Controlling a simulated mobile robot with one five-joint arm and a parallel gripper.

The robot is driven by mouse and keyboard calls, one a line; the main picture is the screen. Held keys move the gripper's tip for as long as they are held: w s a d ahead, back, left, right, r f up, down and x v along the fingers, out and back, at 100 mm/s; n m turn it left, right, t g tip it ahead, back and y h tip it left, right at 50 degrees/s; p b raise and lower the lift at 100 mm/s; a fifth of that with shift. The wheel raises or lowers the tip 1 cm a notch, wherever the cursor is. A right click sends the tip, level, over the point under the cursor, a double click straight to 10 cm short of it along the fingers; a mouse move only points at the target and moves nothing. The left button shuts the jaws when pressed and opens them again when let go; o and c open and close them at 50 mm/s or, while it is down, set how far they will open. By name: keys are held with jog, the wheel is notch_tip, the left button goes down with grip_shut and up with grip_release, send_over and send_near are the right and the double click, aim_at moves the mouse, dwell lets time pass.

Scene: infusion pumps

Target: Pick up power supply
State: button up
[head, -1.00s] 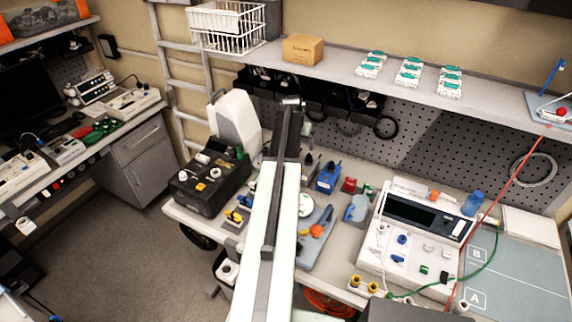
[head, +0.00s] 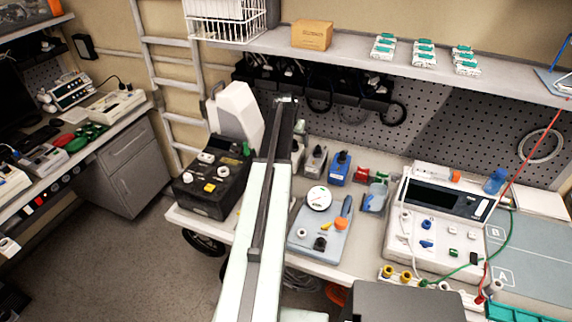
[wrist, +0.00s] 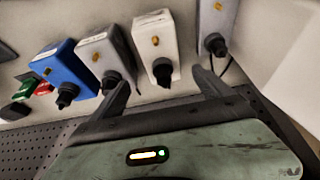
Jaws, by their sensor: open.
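Several small box-shaped units with black knob-like ends stand in a row, and no label tells which is the power supply. In the wrist view a white box (wrist: 155,40) lies between and beyond my open fingers (wrist: 161,80), with no clear contact. Left of it are a grey box (wrist: 105,52) and a blue box (wrist: 64,72); a darker grey box (wrist: 213,28) is at the right finger. In the head view the grey box (head: 315,160) and blue box (head: 340,167) stand at the bench's back, and my arm hides part of the row. My fingertips are unclear there.
A black case (head: 212,187) and white container (head: 236,120) stand left of my arm. A gauge plate (head: 320,228) lies in front of the row. A bench instrument (head: 437,220) with leads stands right. A shelf (head: 350,58) overhangs the bench's back.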

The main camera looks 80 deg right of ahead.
aim_at(294, 155)
jog(key=f+b, duration=0.2)
jog(key=f, duration=0.1)
jog(key=f+b, duration=0.1)
jog(key=shift+w+f, duration=0.15)
jog(key=shift+w, duration=0.25)
jog(key=b+x, duration=0.7)
jog(key=x, duration=0.1)
jog(key=shift+s+d, duration=0.1)
jog(key=shift+s, duration=0.1)
grip_shut()
